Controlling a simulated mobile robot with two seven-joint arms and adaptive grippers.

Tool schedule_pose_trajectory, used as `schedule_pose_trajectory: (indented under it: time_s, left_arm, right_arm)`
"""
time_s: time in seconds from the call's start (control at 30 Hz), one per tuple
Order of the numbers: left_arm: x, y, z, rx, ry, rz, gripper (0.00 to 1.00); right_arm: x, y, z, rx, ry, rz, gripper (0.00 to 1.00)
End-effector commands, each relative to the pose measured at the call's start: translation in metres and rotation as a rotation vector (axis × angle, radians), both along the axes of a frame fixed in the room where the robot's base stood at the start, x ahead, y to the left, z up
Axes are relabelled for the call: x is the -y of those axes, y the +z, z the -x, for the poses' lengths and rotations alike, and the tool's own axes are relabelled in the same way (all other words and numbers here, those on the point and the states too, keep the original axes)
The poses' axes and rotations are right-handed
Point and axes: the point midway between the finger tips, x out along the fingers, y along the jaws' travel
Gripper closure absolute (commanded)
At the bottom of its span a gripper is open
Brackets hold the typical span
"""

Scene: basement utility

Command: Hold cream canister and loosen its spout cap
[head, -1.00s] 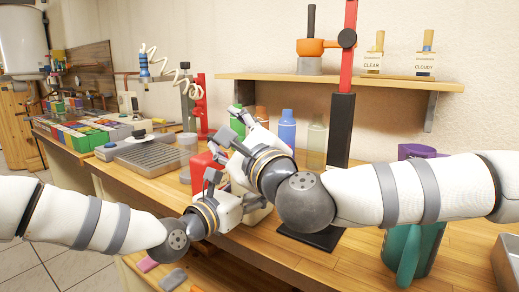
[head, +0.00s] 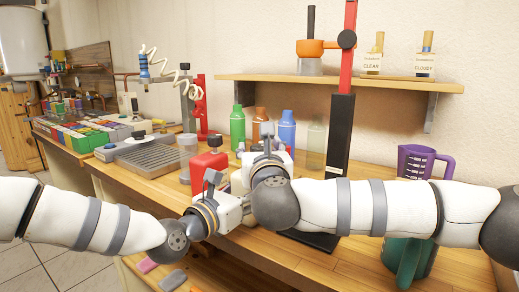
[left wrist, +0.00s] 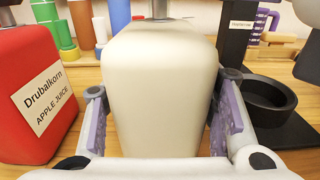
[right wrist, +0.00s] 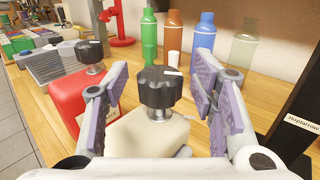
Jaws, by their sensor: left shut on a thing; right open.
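The cream canister (left wrist: 160,85) stands upright in the left wrist view, between the pads of my left gripper (left wrist: 163,112), which is shut on its sides. In the right wrist view, its black ribbed spout cap (right wrist: 160,88) sits on a metal neck above the cream top (right wrist: 150,135). My right gripper (right wrist: 162,95) is open, with one purple-padded finger on each side of the cap; contact is not clear. In the head view, my left gripper (head: 222,197) and right gripper (head: 262,152) are close together and hide most of the canister.
A red apple juice canister (left wrist: 38,95) with its own black cap stands close beside the cream one. Several coloured bottles (head: 238,127) stand behind. A black stand (head: 338,135) with a dark base is to the right, and a purple jug (head: 418,163) farther right.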

Motion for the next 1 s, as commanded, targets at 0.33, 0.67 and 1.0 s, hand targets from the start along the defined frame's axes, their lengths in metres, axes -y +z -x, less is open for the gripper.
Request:
schedule_pose_trajectory:
  time_s: [0.33, 0.67, 1.0]
  left_arm:
    - [0.0001, 0.0001, -0.0001, 0.000, 0.000, 0.000, 0.95]
    - [0.0000, 0.0002, 0.0000, 0.000, 0.000, 0.000, 0.95]
    - [0.0003, 0.0002, 0.0002, 0.000, -0.001, 0.000, 0.95]
  right_arm:
    - [-0.0006, 0.0001, -0.0038, 0.000, 0.001, 0.001, 0.59]
    - [-0.0001, 0.0002, -0.0038, 0.001, 0.003, 0.000, 0.97]
    - [0.0024, 0.0003, -0.0052, 0.000, 0.129, -0.001, 0.97]
